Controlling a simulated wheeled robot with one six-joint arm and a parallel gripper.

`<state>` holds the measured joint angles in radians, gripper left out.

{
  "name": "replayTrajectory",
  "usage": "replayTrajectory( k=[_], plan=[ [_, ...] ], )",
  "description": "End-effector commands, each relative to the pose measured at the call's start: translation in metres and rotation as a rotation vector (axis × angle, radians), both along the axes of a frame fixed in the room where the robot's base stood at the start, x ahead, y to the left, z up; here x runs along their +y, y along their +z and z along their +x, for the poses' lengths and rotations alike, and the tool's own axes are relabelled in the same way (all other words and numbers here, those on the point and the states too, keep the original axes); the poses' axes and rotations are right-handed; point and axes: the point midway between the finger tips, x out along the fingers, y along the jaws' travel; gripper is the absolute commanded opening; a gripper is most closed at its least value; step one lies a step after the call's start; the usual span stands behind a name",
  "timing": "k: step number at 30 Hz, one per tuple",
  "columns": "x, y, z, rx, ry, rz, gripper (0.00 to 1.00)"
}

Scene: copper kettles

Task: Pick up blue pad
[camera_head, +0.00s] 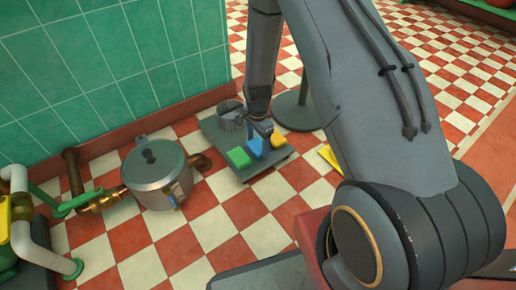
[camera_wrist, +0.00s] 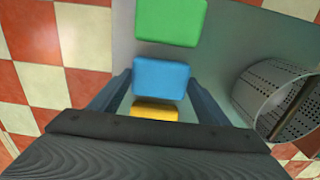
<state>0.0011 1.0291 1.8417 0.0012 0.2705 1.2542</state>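The blue pad (camera_head: 254,147) lies on a grey platform (camera_head: 222,140), between a green pad (camera_head: 238,157) and a yellow pad (camera_head: 278,140). My gripper (camera_head: 264,132) is right over the blue pad and hides part of it. In the wrist view, the blue pad (camera_wrist: 161,78) lies between my two fingertips, one at its left edge and one at its right. The fingers are spread about as wide as the pad; I cannot tell whether they touch it. The green pad (camera_wrist: 171,20) is above it, and the yellow pad (camera_wrist: 155,111) is partly hidden by my gripper.
A perforated metal basket (camera_wrist: 283,103) stands on the platform to the right of my gripper in the wrist view. A metal pot (camera_head: 157,173) with pipes stands left of the platform. A green tiled wall (camera_head: 110,60) is behind.

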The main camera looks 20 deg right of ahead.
Motion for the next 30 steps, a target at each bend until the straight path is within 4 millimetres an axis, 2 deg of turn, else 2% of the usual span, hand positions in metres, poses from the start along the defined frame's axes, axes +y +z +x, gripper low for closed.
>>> replayTrajectory(
  k=[1, 2, 10, 14, 20, 27, 30],
  plan=[
    [0.000, 0.000, 0.000, 0.000, 0.000, 0.000, 0.53],
    [0.000, 0.000, 0.000, 0.000, 0.000, 0.000, 0.48],
    [0.000, 0.001, 0.000, -0.001, 0.000, 0.000, 0.48],
    [0.000, 0.008, 0.000, -0.001, 0.000, 0.000, 0.48],
    [0.000, 0.035, 0.000, -0.001, 0.000, 0.000, 0.48],
    [0.000, 0.081, 0.000, -0.001, 0.000, -0.001, 0.48],
    [0.000, 0.094, 0.000, -0.001, 0.000, -0.001, 0.48]
  ],
)
